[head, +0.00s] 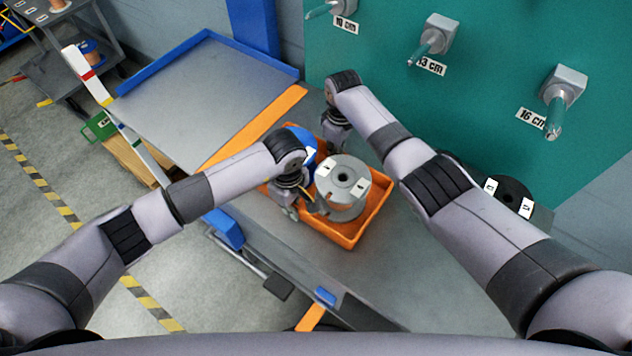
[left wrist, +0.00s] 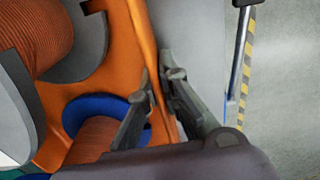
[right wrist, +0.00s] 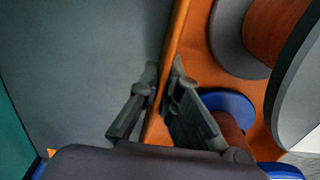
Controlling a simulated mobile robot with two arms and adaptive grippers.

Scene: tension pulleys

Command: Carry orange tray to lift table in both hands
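The orange tray (head: 350,236) sits on the grey bench and holds a large grey-flanged spool (head: 343,177) and a blue-flanged spool (head: 304,145). My left gripper (head: 289,208) is at the tray's left wall; in the left wrist view its fingers (left wrist: 162,78) are closed on either side of that wall (left wrist: 136,18). My right gripper (head: 337,140) is at the far wall, partly hidden by its arm; in the right wrist view its fingers (right wrist: 165,80) pinch that wall (right wrist: 180,28). The lift table (head: 200,95), grey with blue edging, stands at the upper left.
The bench (head: 280,235) has bare room around the tray. A black spool (head: 512,192) lies at the right, partly behind my right arm. The teal panel (head: 480,110) with pegs rises at the back.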

